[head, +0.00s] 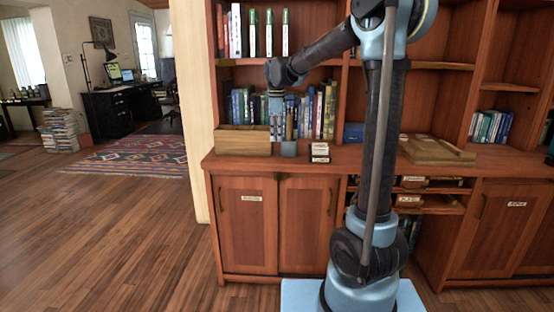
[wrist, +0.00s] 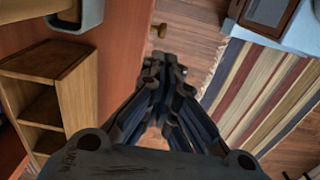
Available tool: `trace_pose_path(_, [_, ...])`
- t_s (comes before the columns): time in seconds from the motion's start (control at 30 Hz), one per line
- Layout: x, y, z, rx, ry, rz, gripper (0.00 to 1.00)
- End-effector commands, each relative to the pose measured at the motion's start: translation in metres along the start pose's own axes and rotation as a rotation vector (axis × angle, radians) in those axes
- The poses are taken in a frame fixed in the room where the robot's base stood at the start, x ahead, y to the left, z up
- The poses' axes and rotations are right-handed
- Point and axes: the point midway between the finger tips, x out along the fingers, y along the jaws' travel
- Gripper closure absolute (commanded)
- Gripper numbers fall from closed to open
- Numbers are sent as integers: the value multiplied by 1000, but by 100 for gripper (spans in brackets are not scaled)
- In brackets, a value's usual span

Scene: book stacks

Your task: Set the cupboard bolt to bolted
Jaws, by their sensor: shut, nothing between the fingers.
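The cupboard bolt (head: 278,176) is a small dark brassy piece at the top of the seam between the two left cupboard doors, just under the counter edge. Whether it is bolted is too small to tell. My gripper (head: 277,138) hangs pointing down above the bolt, around counter height. In the wrist view my gripper (wrist: 165,65) has its fingers together and empty, over the floor just off the counter's edge. A small brass piece (wrist: 159,30) sticks out by the cupboard front there, apart from the fingers; I cannot tell whether it is the bolt or a handle.
Books (head: 310,110) line the shelf behind. The doors have handles (head: 330,202). Floor in front is clear.

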Motion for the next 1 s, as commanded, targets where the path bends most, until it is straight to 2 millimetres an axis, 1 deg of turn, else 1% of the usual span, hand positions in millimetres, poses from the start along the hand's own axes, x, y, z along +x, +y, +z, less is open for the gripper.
trace_pose_path(0.17, [20,0,0,0,0,0,100])
trace_pose_path(0.5, [78,0,0,1,0,0,100])
trace_pose_path(0.7, [109,0,0,1,0,0,100])
trace_pose_path(0.83, [124,0,0,1,0,0,100])
trace_pose_path(1.0, [135,0,0,1,0,0,100])
